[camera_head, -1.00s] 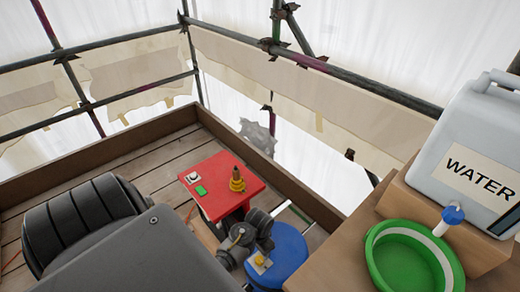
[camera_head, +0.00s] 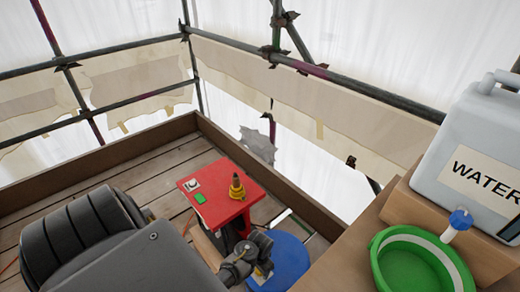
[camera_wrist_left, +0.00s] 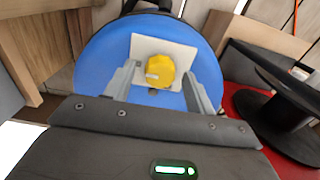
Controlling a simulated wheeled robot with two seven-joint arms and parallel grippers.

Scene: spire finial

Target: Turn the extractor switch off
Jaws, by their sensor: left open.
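A round yellow switch knob (camera_wrist_left: 158,71) sits on a white square plate (camera_wrist_left: 180,52) on top of the blue extractor drum (camera_wrist_left: 98,62). A pale mark shows on the knob's face. In the head view the blue drum (camera_head: 292,262) stands beside the red table, with the knob mostly hidden behind my wrist. My left gripper (camera_wrist_left: 160,75) is open, with one finger on each side of the knob. I cannot tell whether the fingers touch it. The left gripper also shows over the drum in the head view (camera_head: 262,270). My right gripper is not in view.
A red table (camera_head: 222,208) holds a brass finial (camera_head: 237,188), a green button (camera_head: 200,198) and a grey switch (camera_head: 192,184). At right stand a green basin (camera_head: 376,270) and a water container (camera_head: 470,140). A black spool (camera_wrist_left: 285,100) is beside the drum.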

